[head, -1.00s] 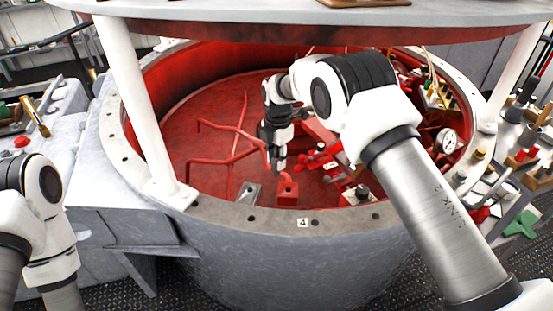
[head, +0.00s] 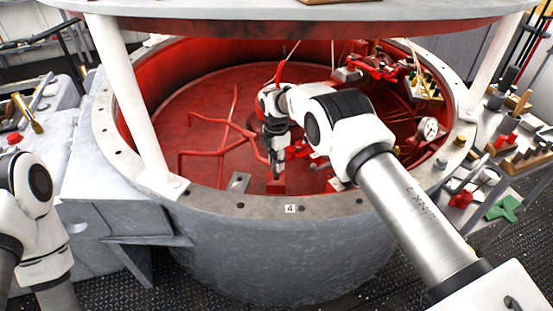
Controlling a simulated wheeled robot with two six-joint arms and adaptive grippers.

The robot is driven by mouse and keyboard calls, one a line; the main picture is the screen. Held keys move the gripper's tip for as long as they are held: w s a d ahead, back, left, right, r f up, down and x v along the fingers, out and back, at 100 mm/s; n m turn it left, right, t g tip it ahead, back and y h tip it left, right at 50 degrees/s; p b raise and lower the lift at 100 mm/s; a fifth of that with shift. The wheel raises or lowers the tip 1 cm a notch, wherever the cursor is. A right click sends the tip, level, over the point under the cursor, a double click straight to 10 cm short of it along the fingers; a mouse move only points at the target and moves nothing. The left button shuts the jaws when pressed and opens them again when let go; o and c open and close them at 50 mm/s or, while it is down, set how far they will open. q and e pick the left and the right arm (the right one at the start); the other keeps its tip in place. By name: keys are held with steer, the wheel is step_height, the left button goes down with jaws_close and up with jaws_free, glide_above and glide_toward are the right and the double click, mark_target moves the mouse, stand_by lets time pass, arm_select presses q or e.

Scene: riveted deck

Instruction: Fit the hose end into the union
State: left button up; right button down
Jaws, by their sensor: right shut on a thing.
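My right gripper (head: 277,172) points straight down inside the red-lined round well, near its front wall. It is shut on what I take to be the hose end, mostly hidden between the fingers. A small red block (head: 276,187), apparently the union, sits right below the fingertips; whether the hose end touches or enters it, I cannot tell. A red hose loop (head: 283,66) rises behind my right wrist. My left gripper is out of view; only its arm shows at the left edge.
Red branching pipes (head: 225,120) lie left of the gripper. A grey bracket (head: 238,182) stands beside the block. The grey well rim (head: 240,206) is close in front. A gauge (head: 428,128) and fittings crowd the right; white posts (head: 125,100) flank the well.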

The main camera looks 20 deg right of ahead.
steer(key=shift+f+b, duration=1.3)
steer(key=shift+f, duration=0.1)
stand_by(0.9)
steer(key=c, duration=0.8)
jaws_free()
steer(key=shift+o, duration=0.2)
step_height(320, 180, up, 12)
steer(key=shift+r, duration=0.1)
